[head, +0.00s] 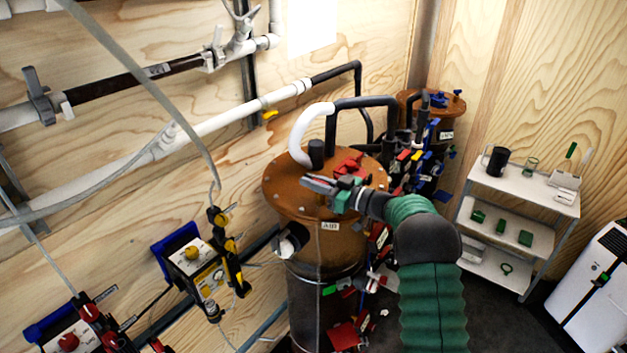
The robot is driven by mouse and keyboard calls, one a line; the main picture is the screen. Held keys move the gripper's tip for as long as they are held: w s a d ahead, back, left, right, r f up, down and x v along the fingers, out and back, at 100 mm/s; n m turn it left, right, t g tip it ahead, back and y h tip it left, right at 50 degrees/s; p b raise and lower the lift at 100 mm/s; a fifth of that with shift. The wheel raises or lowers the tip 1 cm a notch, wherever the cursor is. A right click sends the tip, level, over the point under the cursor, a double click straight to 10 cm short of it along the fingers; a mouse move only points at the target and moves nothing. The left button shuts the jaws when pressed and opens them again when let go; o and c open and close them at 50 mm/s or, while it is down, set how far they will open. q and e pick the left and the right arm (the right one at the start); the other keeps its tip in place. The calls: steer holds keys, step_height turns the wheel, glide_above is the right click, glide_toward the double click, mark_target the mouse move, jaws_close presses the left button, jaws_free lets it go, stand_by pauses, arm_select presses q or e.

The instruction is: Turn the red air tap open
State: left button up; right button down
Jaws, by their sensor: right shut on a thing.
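The brown-lidded filter tank (283,193), labelled AIR, stands in the middle of the head view. Red tap parts (349,163) show on top of its lid, just beyond my right gripper. My right gripper (317,185) reaches in from the right, low over the lid. Its jaws are shut on a small red piece, which looks like the red air tap's handle; the fingers hide most of it. I cannot tell how far the tap is turned. My left gripper is not in view.
A black pipe and a white hose (305,130) rise from the lid close to my gripper. A second brown-lidded tank (455,104) stands behind. A white shelf cart (530,191) is at right. Yellow-knobbed and red-knobbed devices hang on the wooden wall at left.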

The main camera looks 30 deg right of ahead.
steer(key=shift+w+a+r, duration=0.1)
